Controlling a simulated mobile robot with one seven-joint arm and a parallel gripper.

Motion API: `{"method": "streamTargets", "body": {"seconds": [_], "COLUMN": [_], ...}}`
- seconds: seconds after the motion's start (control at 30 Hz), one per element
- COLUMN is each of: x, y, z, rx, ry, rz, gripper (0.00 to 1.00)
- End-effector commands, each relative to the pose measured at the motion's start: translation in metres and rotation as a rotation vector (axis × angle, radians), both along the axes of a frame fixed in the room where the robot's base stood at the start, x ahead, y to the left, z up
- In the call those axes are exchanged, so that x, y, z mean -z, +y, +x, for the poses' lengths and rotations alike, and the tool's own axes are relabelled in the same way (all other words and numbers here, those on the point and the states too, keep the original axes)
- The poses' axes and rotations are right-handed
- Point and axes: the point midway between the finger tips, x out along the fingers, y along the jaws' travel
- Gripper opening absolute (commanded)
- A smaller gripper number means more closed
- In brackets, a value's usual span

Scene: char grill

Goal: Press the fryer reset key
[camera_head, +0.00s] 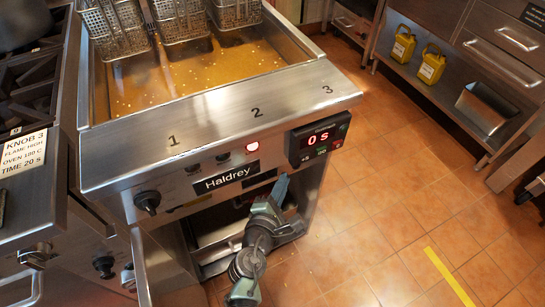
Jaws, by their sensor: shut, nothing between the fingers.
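The steel fryer (210,120) has a slanted front panel marked 1, 2 and 3. A black timer unit (298,148) at its right end reads "0 s" in red. A row of small keys (322,151) sits under the digits; their labels are too small to tell which is the reset key. My gripper (282,186) is shut and empty, in front of the fryer, below and left of the timer in the picture. It appears apart from the keys. My arm comes up from the bottom of the picture.
A red light (252,147) glows left of the timer. A black knob (147,201) is at the panel's left. Baskets (180,18) hang over the oil. A stove (30,110) stands left. A steel shelf with yellow jugs (403,45) is at right. Tiled floor between is clear.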

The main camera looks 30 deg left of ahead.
Motion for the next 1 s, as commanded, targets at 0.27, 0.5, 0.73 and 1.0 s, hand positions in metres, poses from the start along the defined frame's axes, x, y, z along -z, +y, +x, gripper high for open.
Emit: {"method": "streamTargets", "body": {"seconds": [0.27, 0.5, 0.73, 1.0], "x": [0.001, 0.0, 0.0, 0.0], "y": [0.025, 0.032, 0.032, 0.031], "z": [0.02, 0.025, 0.025, 0.024], "rx": [0.001, 0.0, 0.001, 0.001], "ry": [-0.001, 0.001, 0.001, 0.0], "rz": [0.0, -0.001, 0.0, 0.0], "gripper": [0.0, 0.0, 0.0, 0.0]}}
